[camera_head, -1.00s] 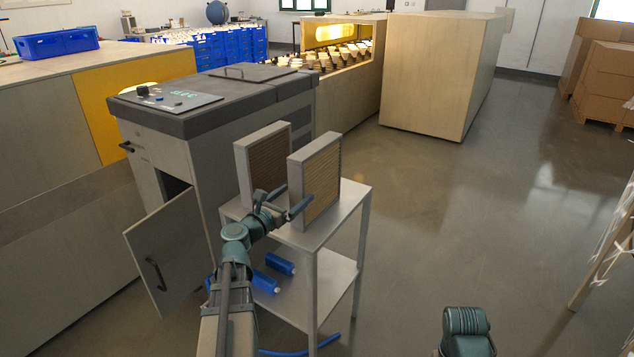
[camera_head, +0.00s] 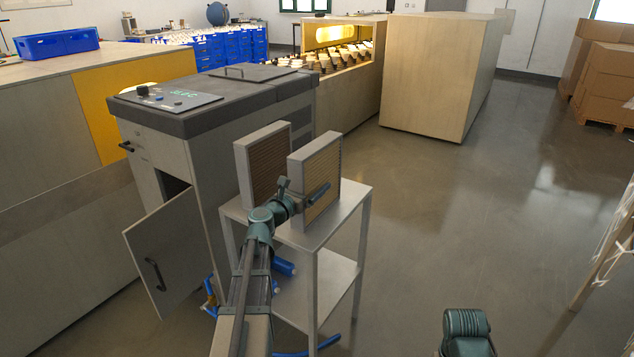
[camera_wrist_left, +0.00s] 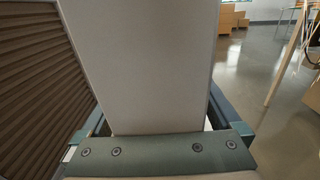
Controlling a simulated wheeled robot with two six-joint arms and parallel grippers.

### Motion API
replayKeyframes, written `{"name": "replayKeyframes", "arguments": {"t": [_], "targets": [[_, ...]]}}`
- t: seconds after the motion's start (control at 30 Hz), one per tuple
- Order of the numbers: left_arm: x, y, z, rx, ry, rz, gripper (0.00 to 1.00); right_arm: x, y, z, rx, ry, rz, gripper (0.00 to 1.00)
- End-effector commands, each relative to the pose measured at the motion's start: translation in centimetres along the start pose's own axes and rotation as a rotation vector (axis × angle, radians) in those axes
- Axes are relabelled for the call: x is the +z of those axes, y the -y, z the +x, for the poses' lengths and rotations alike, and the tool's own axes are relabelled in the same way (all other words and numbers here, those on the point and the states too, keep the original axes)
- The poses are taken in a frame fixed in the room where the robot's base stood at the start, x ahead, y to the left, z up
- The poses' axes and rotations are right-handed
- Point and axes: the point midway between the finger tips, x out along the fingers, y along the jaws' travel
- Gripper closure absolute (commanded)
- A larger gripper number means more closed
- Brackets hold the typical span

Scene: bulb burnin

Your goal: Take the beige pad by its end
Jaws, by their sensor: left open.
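The beige pad (camera_head: 321,165) is a thin upright panel with a grey frame and beige pleats, standing on the right of a small metal cart's top. My left gripper (camera_head: 301,191) is open at its near end, one finger on each side. In the left wrist view the pad's plain grey end (camera_wrist_left: 140,60) stands between the two open fingers (camera_wrist_left: 157,118). Contact cannot be told. A similar pad with darker brown pleats (camera_head: 266,170) stands to its left, and shows at the left of the wrist view (camera_wrist_left: 40,90).
The metal cart (camera_head: 345,205) has a lower shelf with blue cylinders (camera_head: 284,268). A grey machine (camera_head: 170,130) with an open door (camera_head: 168,255) stands left of the cart. A blue hose (camera_head: 325,343) lies near the cart's foot.

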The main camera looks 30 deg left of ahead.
Motion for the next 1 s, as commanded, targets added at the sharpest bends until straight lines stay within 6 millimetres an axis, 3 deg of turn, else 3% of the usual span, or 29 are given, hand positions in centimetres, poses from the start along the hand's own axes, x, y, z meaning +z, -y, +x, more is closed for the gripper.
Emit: {"name": "replayKeyframes", "arguments": {"t": [0.17,0.7,1.0], "targets": [[0.01,0.02,-0.08,0.001,0.0,0.0,0.04,0.0,0.0,-0.01,0.0,0.0,0.0,0.5],[0.01,0.01,-0.1,0.0,0.0,0.0,1.0,0.0,0.0,-0.01,0.0,0.0,0.0,0.5],[0.06,0.02,-0.08,0.0,0.0,0.0,1.0,0.0,0.0,-0.05,0.0,0.0,0.0,0.5]]}}
